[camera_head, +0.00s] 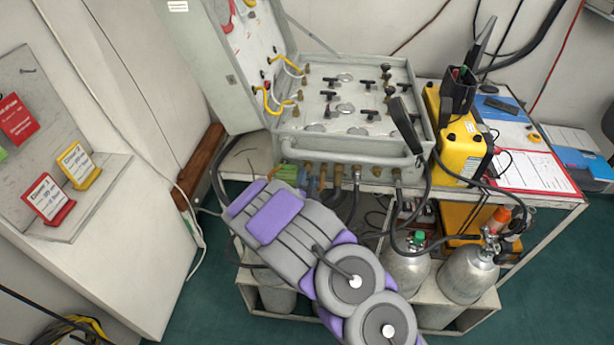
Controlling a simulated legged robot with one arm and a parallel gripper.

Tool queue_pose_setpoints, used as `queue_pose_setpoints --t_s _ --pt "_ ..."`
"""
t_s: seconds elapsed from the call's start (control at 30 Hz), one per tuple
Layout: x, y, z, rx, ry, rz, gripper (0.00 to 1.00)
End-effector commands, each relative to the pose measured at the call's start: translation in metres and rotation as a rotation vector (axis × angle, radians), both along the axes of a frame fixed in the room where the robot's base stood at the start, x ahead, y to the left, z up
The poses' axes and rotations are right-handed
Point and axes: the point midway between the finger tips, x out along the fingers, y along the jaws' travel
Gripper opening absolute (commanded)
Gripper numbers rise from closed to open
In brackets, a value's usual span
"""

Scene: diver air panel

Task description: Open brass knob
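The grey air panel case (345,150) stands open on the bench, its lid raised at the back left. Several black-handled valves sit on its top face. Small brass-coloured parts (300,95) show along its left edge, and brass fittings (337,177) line its front below the handle bar. I cannot tell which one is the brass knob. My grey and purple arm reaches up from the bottom, and its far end (270,212) lies in front of the case's lower left. No fingertips can be made out. The arm covers some hoses and the bench's lower shelf.
A yellow box (460,145) with a black holder stands right of the case. A red-edged clipboard (530,172) lies beyond it. Metal cylinders (468,275) with hoses stand below the bench. A grey board (75,170) with red and yellow tags is at left. Green floor shows at lower left.

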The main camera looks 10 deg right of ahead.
Motion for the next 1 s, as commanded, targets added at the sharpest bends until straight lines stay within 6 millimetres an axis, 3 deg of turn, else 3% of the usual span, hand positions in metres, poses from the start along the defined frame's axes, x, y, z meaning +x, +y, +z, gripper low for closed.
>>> queue_pose_setpoints --t_s 0.23,0.67,1.0 --pt "0.022 -0.005 0.0 -0.001 -0.003 0.001 0.37" --pt "0.027 -0.007 0.0 0.0 -0.001 0.001 0.36" --pt "0.027 -0.006 0.0 -0.001 0.0 0.001 0.03"
